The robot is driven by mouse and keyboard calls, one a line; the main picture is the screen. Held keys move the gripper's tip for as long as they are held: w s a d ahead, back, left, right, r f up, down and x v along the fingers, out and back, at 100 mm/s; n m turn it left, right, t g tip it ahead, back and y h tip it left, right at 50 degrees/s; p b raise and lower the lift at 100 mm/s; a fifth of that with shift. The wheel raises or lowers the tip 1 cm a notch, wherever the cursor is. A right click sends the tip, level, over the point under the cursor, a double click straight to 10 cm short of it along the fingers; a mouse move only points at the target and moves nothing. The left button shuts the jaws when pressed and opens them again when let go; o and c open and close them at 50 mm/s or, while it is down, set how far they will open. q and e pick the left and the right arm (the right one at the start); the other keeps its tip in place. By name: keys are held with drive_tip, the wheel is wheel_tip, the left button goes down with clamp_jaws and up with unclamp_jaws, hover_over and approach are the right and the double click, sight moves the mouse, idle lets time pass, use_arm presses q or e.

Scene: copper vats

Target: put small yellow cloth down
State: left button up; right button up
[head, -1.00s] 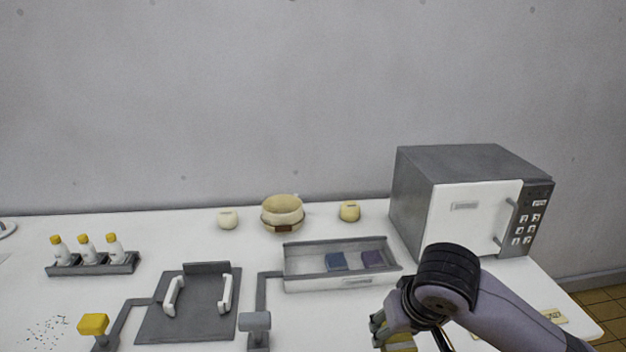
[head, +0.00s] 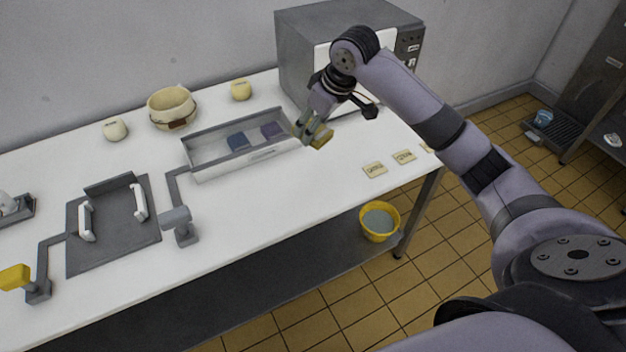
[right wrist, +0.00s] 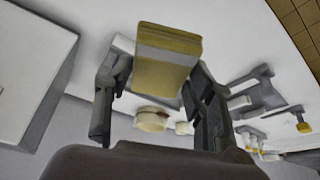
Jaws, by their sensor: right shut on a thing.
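My right gripper (head: 314,132) is shut on the small yellow cloth (head: 323,139), near the right end of the shallow grey tray (head: 212,170) on the white table. In the right wrist view the cloth (right wrist: 168,62) is a thick yellow block with a paler band, between the two dark fingers of the right gripper (right wrist: 155,85). I cannot tell how high the cloth is above the table. A blue cloth (head: 238,142) and a purple cloth (head: 271,130) lie in the tray. My left gripper is not in view.
Two small labels (head: 374,169) (head: 404,156) lie on the table's right part, with bare tabletop around them. A microwave (head: 300,60) stands behind the gripper. A beige pot (head: 172,108) is behind the tray. A yellow bucket (head: 366,228) stands below the table.

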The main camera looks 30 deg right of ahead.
wheel_tip(320, 180, down, 18)
drive_tip(key=shift+f+p, duration=0.15)
drive_tip(key=shift+p, duration=0.55)
drive_tip(key=shift+f, duration=0.1)
drive_tip(key=o, duration=1.1)
drive_tip(key=shift+o, duration=0.2)
drive_tip(key=v, duration=1.2)
drive_tip(key=shift+b, duration=0.3)
